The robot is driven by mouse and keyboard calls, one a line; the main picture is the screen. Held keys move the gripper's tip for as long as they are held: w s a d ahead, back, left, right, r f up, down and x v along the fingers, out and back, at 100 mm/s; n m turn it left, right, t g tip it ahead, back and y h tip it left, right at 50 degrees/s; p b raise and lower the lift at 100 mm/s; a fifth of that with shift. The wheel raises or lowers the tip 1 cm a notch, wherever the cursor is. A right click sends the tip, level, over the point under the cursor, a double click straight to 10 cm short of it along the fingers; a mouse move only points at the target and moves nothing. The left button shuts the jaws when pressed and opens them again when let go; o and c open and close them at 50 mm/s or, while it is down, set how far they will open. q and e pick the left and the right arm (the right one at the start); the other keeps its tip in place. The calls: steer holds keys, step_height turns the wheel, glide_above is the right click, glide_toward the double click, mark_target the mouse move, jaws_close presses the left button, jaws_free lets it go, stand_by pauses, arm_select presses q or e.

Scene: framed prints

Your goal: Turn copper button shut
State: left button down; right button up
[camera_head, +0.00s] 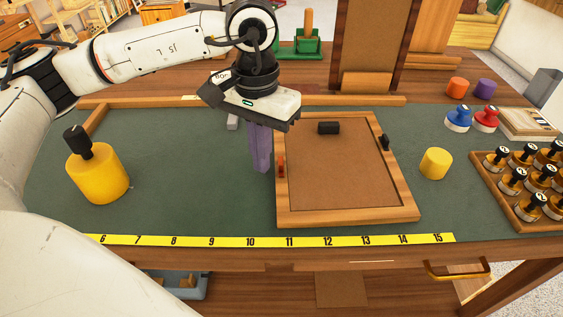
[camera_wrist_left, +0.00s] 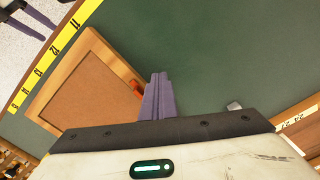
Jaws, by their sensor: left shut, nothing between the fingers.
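A wooden picture frame (camera_head: 349,214) lies flat on the green work mat with its brown backing (camera_head: 330,170) facing up. The copper button (camera_head: 281,165) sits on the frame's left side and looks like a small orange-red tab. It also shows in the left wrist view (camera_wrist_left: 137,89), partly hidden by my fingers. My left gripper (camera_head: 261,169) points down just left of the copper button, its purple fingers shut together and empty. I cannot tell whether they touch the button. A black button (camera_head: 385,142) is on the frame's right side. My right gripper is out of view.
A black block (camera_head: 329,128) lies at the backing's far edge. A yellow pot with a black handle (camera_head: 99,175) stands left, a yellow cylinder (camera_head: 436,163) right. A tray of small bottles (camera_head: 490,185) is far right. A yellow ruler (camera_head: 270,241) runs along the front.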

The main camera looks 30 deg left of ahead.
mark_target(282, 158)
arm_select(q)
steer(key=shift+w+d, duration=0.55)
steer(key=shift+d, duration=0.25)
steer(key=shift+w+d, duration=0.55)
steer(key=shift+d, duration=0.25)
stand_by(1.1)
steer(key=shift+w+d, duration=0.1)
steer(key=shift+w, duration=0.3)
stand_by(0.5)
steer(key=shift+r+p, duration=1.9)
steer(key=shift+r, duration=1.65)
steer(key=shift+f, duration=0.1)
